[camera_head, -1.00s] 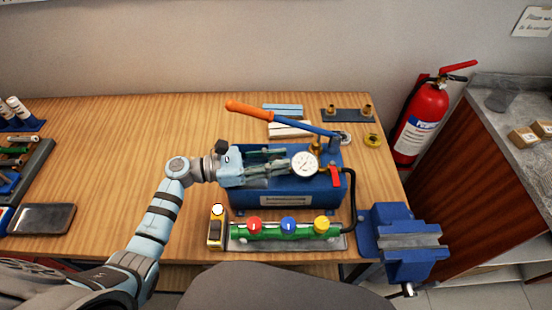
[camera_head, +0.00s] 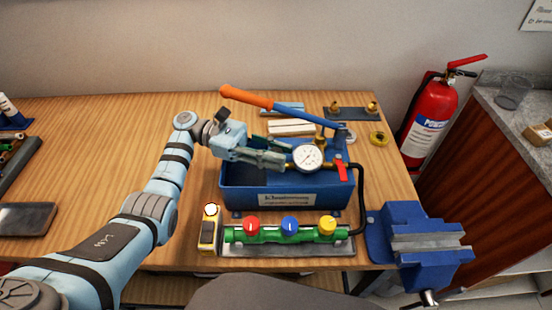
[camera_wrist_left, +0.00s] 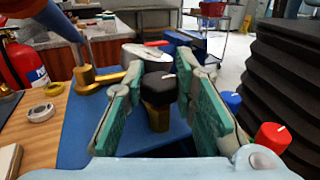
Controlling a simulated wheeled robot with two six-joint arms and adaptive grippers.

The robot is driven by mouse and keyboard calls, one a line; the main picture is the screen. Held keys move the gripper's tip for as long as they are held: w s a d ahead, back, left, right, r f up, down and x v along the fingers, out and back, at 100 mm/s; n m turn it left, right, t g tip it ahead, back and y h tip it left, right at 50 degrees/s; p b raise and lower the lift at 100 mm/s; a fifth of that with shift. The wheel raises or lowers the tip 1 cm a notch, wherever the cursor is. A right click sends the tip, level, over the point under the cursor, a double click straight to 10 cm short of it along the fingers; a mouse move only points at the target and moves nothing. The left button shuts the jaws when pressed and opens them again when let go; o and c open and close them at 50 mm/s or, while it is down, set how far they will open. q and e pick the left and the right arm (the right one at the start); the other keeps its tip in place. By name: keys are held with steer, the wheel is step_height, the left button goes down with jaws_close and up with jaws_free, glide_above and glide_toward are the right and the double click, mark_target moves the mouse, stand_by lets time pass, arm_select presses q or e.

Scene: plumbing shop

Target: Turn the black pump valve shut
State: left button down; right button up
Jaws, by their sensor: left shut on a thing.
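The black pump valve (camera_wrist_left: 158,85) is a dark knob with a white line on top, on a brass stem above the blue pump tank (camera_head: 235,192). In the left wrist view it sits between the green finger pads of my left gripper (camera_wrist_left: 163,84). In the head view my left gripper (camera_head: 286,156) reaches over the tank from the left, just left of the white gauge (camera_head: 308,157), and its fingers hide the knob. The gripper is shut on the valve. A red-handled valve (camera_head: 341,172) is right of the gauge. My right gripper is in no view.
The pump's orange-tipped lever (camera_head: 245,97) slants above the gripper. A blue vise (camera_head: 430,245) is at the right. A black hose (camera_head: 361,200) runs along the tank's right side.

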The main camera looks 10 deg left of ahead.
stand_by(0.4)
arm_select(q)
steer(key=c, duration=1.3)
jaws_free()
